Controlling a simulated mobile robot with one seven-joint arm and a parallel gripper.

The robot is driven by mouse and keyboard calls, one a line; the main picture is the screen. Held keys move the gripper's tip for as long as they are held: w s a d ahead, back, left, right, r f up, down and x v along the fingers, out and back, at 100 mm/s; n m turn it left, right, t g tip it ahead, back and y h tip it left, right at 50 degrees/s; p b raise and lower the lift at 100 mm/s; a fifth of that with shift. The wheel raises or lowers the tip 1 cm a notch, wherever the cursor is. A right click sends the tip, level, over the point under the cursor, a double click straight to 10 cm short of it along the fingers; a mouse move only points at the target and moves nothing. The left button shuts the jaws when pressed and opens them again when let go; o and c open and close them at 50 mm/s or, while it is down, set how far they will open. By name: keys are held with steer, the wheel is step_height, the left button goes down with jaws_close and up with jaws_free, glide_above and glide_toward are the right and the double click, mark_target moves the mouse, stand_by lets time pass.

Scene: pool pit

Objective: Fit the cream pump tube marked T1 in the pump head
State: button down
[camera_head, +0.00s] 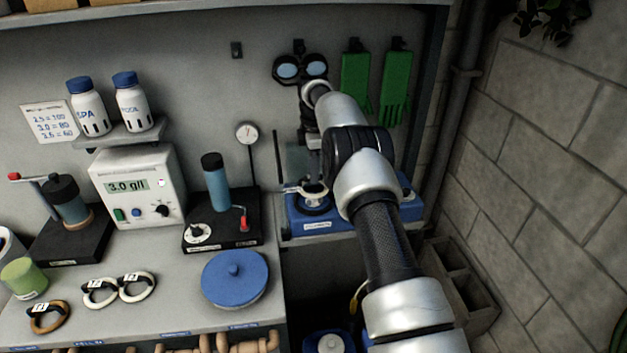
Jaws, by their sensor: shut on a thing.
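My gripper (313,165) hangs at the end of my arm over the blue pump unit (340,222) at the right end of the bench. It is shut on a cream tube loop (305,190). The loop is just above or against the round dark pump head (315,204); I cannot tell whether it touches. My wrist hides the upper part of the tube, and its mark cannot be read. Two more cream tube loops with black clips, a left one (88,299) and a right one (151,292), lie on the bench at left, beside a brown loop (34,323).
A blue round lid (235,278) lies on the bench left of the pump. A black stand with a blue cylinder (217,187) and a dial gauge (247,133) stand close by. Goggles (287,70) and green gloves (355,82) hang behind my arm. A block wall (560,190) bounds the right.

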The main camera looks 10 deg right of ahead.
steer(key=shift+f, duration=2.05)
steer(key=c, duration=1.8)
jaws_free()
steer(key=shift+r, duration=0.1)
